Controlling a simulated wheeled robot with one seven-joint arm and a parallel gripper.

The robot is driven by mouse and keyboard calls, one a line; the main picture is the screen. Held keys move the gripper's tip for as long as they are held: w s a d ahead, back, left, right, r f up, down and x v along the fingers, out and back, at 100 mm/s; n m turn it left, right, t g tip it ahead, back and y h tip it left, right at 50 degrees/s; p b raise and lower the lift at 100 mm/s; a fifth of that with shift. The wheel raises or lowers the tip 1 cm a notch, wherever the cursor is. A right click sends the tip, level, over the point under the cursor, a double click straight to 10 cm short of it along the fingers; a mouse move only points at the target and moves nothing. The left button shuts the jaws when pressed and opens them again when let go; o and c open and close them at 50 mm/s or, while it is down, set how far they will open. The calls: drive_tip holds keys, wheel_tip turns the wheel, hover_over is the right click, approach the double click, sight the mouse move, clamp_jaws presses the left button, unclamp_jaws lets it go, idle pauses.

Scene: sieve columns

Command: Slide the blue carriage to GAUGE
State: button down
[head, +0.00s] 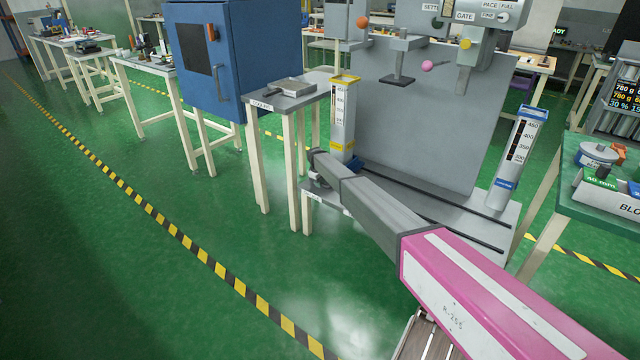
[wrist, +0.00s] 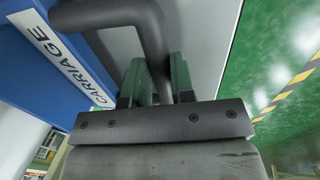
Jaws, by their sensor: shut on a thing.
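The blue carriage (wrist: 45,75) fills the left of the wrist view, with a white CARRIAGE label. Its dark bar handle (wrist: 150,35) runs down between my fingers. My gripper (wrist: 157,82) is shut on this handle. In the head view, only a small blue patch of the carriage (head: 354,163) shows behind my arm, near the left end of two dark rails (head: 440,192). My arm hides the rest of it and most of the gripper. No GAUGE mark is readable in either view.
A yellow-topped column (head: 343,115) stands at the rails' left and a blue-topped column (head: 517,150) at the right. A grey upright panel (head: 430,130) stands behind the rails. A small labelled table (head: 285,103) is close on the left. Green floor (head: 200,290) is clear in front.

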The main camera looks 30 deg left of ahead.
drive_tip(key=c, duration=1)
unclamp_jaws()
drive_tip(key=shift+a, duration=0.3)
drive_tip(key=shift+o, duration=0.2)
drive_tip(key=shift+r, duration=0.15)
drive_tip(key=shift+s+d+r, duration=0.1)
drive_tip(key=shift+s+r, duration=0.05)
drive_tip(key=shift+r, duration=0.45)
wheel_tip(320, 180, up, 9)
drive_tip(key=s, duration=0.1)
drive_tip(key=shift+s, duration=0.35)
